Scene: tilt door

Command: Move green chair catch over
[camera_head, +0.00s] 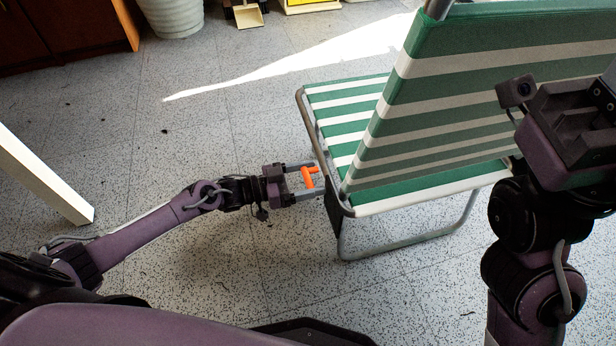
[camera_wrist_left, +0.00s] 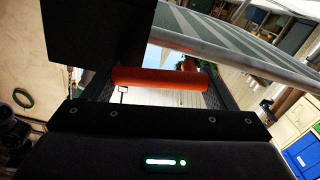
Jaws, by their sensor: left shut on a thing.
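The green and white striped folding chair (camera_head: 465,125) stands on the floor, with its backrest raised and leaning over the seat (camera_head: 345,108). An orange catch (camera_head: 309,177) is at the near left side of its grey tube frame. My left gripper (camera_head: 315,178) is at that side, its fingers shut on the orange catch. In the left wrist view the orange bar (camera_wrist_left: 160,78) spans between the fingers, with a black plate (camera_wrist_left: 95,40) beside it and the chair's tube above. My right gripper (camera_head: 575,105) is raised in front of the backrest; its finger gap is unclear.
A white leg or post (camera_head: 42,178) stands at the left. A pale bin (camera_head: 173,15), a dustpan (camera_head: 248,14) and a wooden cabinet (camera_head: 65,28) are at the back. The speckled floor (camera_head: 150,130) between them and the chair is mostly clear.

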